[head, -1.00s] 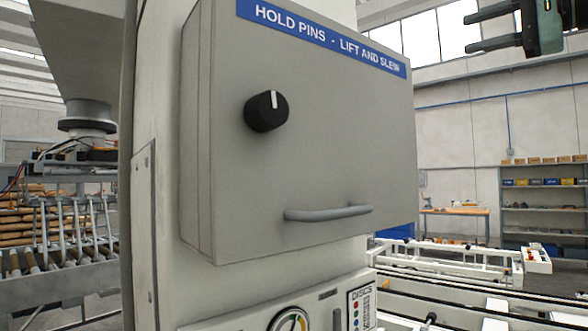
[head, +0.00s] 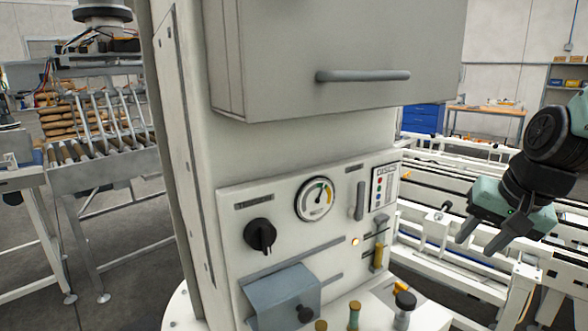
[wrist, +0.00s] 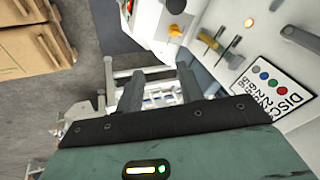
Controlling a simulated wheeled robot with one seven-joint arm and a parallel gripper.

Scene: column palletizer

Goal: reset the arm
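My gripper (head: 477,246) hangs at the right of the head view, fingers pointing down and left. It is green and black, to the right of the column's control panel and in front of the white conveyor frames. In the wrist view its two dark fingers (wrist: 158,76) stand apart with nothing between them, so it is open and empty. My dark wrist joint and pale green arm link show above it, cut off by the right edge.
The control panel (head: 285,222) carries a gauge (head: 315,199), a black knob (head: 260,236) and small levers. Above it a grey cabinet (head: 350,40) with a handle (head: 362,76) sticks out. A roller conveyor (head: 105,160) stands left. Cardboard boxes (wrist: 30,45) show in the wrist view.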

